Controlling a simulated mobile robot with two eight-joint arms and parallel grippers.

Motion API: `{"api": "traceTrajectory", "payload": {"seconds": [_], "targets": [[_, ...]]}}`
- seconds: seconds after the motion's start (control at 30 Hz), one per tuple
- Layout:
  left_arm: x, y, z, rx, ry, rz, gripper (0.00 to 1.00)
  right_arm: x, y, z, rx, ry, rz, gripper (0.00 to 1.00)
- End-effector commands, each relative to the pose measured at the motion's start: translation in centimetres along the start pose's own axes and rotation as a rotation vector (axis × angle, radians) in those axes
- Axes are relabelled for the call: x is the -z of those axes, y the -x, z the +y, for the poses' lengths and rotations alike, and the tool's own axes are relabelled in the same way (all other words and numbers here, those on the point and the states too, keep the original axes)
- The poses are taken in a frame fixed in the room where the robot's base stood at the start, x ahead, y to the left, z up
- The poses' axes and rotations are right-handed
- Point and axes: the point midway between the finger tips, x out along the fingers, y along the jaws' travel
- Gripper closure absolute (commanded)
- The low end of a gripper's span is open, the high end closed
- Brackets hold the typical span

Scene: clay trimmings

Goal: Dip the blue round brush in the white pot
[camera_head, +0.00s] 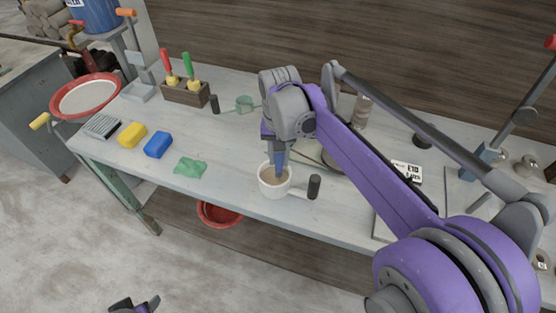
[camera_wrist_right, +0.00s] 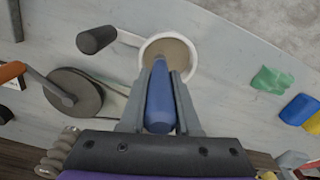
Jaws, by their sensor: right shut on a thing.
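The white pot (camera_head: 273,192) stands near the front edge of the workbench, with tan contents and a black handle sticking out to the right. It also shows in the right wrist view (camera_wrist_right: 146,51). My right gripper (camera_head: 279,152) is directly above the pot, shut on the blue round brush (camera_wrist_right: 160,98). The brush points down, its lower end over or inside the pot's mouth; its tip is hidden, so contact with the contents cannot be told. A dark and purple part of my left gripper (camera_head: 134,305) shows at the bottom edge; its jaws are unclear.
On the workbench (camera_head: 230,150) lie a green cloth (camera_head: 190,168), a blue block (camera_head: 158,145) and a yellow sponge (camera_head: 131,134). A wooden holder (camera_head: 186,95) with red- and green-handled tools stands behind. A red-rimmed basin (camera_head: 86,78) is at left.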

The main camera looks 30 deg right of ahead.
Motion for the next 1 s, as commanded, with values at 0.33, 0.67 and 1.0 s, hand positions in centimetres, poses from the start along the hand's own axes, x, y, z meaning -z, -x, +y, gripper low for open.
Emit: {"api": "traceTrajectory", "payload": {"seconds": [0.33,0.67,1.0], "targets": [[1.1,1.2,0.0,0.000,0.000,0.009,0.42,0.0,2.0,0.0,0.001,0.000,0.001,1.00],[2.7,2.8,0.0,0.000,0.000,0.022,0.42,0.1,4.7,0.0,0.001,0.000,0.002,1.00],[4.4,4.3,0.0,0.000,0.000,0.038,0.42,0.1,7.4,0.0,0.001,0.000,0.001,1.00]]}}
